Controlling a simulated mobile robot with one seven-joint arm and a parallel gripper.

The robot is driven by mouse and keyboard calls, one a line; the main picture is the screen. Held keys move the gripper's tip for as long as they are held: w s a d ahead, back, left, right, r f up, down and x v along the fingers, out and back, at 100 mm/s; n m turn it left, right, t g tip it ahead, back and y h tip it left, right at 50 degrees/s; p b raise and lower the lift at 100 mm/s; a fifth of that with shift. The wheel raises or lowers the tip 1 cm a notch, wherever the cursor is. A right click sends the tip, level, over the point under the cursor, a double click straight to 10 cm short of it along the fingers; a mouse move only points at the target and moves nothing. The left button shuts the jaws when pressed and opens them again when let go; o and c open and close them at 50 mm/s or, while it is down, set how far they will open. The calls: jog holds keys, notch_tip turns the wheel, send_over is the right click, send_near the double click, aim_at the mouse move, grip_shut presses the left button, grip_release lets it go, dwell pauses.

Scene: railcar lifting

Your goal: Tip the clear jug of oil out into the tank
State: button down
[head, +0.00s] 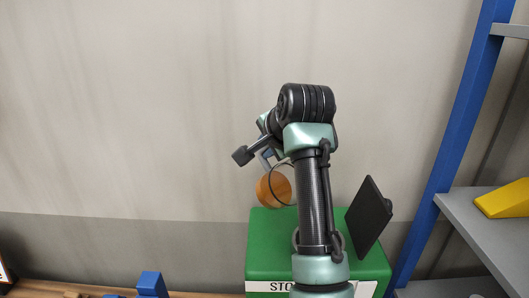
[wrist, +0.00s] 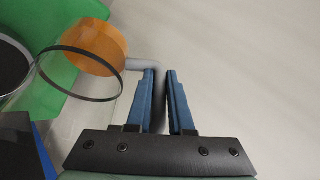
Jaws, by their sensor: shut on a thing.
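The clear jug (head: 283,171) is held in the air just above the left part of the green tank, partly behind my arm. It is tilted well over, with its dark rim ring toward the right and the orange oil (head: 269,190) at its left end. In the wrist view the jug's rim ring (wrist: 121,82) and the oil (wrist: 95,47) show at upper left. My gripper (wrist: 160,72) is shut on the jug's pale handle (wrist: 140,65). No falling oil is visible.
A dark square panel (head: 369,218) stands tilted at the tank's right. A blue-posted shelf (head: 455,110) with a yellow object (head: 503,198) is at the right. Blue blocks (head: 150,284) lie on the wooden bench at lower left. The wall behind is bare.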

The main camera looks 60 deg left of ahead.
jog(key=shift+w+d+r+m+y+b, duration=0.15)
jog(key=shift+d+r+y+b, duration=0.4)
jog(key=shift+b, duration=0.9)
jog(key=shift+w+d+f+m+y+b, duration=0.2)
jog(key=shift+y+b, duration=0.65)
jog(key=shift+b, duration=0.6)
jog(key=shift+w+d+r+m+g+y+b, duration=0.1)
jog(key=shift+w+d+m+g+y+b, duration=0.15)
jog(key=shift+d+y+b, duration=0.5)
jog(key=shift+w+d+r+m+g+y+b, duration=0.1)
jog(key=shift+d+m+g+y+b, duration=0.1)
jog(key=shift+d+y+b, duration=0.5)
jog(key=shift+w+d+f+m+y+b, duration=0.1)
jog(key=shift+w+d+m+y+b, duration=0.1)
jog(key=shift+d+y+b, duration=0.4)
jog(key=shift+w+d+f+m+y+b, duration=0.15)
jog(key=shift+d+b, duration=0.15)
jog(key=shift+b, duration=0.55)
jog(key=shift+w+d+r+y+b, duration=0.3)
jog(key=shift+d+r+y, duration=0.2)
jog(key=shift+d+y, duration=0.15)
jog(key=shift+w+d+r+m+y+b, duration=0.2)
jog(key=shift+d+r+m+y+b, duration=0.15)
jog(key=shift+d, duration=0.25)
jog(key=shift+w+d+r+m+y+b, duration=0.2)
jog(key=shift+d+y+b, duration=0.2)
jog(key=shift+d, duration=0.15)
